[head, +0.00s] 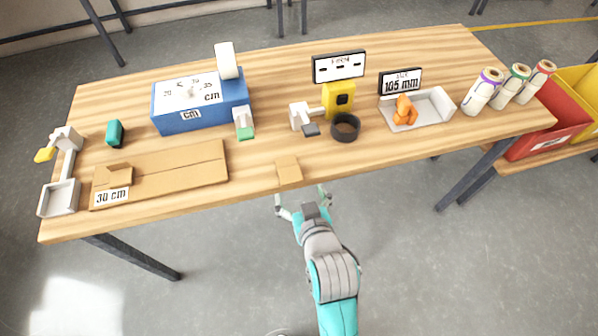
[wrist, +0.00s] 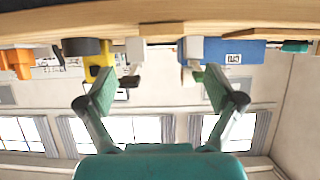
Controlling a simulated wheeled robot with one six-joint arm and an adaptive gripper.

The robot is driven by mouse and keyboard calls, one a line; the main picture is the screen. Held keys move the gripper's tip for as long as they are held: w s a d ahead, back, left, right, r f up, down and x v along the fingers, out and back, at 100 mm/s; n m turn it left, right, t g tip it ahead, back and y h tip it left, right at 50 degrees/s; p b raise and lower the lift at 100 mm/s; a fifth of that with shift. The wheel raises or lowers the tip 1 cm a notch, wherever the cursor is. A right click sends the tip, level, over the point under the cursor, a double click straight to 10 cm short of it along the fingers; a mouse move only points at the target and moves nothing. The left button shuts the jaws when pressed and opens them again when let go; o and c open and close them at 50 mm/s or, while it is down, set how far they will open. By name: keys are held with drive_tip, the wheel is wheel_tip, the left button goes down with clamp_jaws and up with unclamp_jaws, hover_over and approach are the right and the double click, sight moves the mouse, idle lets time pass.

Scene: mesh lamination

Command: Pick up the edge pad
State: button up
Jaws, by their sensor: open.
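A small tan cardboard-like pad (head: 289,171), which looks like the edge pad, lies at the table's front edge in the head view. My gripper (head: 302,194) is just off the front edge, close to the pad and apart from it. Its two fingers are spread wide with nothing between them. In the wrist view my gripper (wrist: 161,85) is also open and empty, and the picture is upside down.
Left of the pad lies a flat cardboard sheet (head: 190,163) marked 30 cm. Behind it stand a blue box (head: 205,118), a black ring (head: 346,127), a yellow device (head: 339,98) and a white tray (head: 440,104). The wood in front of the ring is clear.

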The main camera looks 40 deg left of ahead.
sight(291, 176)
drive_tip(key=shift+f+x, duration=0.2)
drive_tip(key=shift+x, duration=4)
drive_tip(key=shift+s, duration=0.1)
drive_tip(key=c, duration=1)
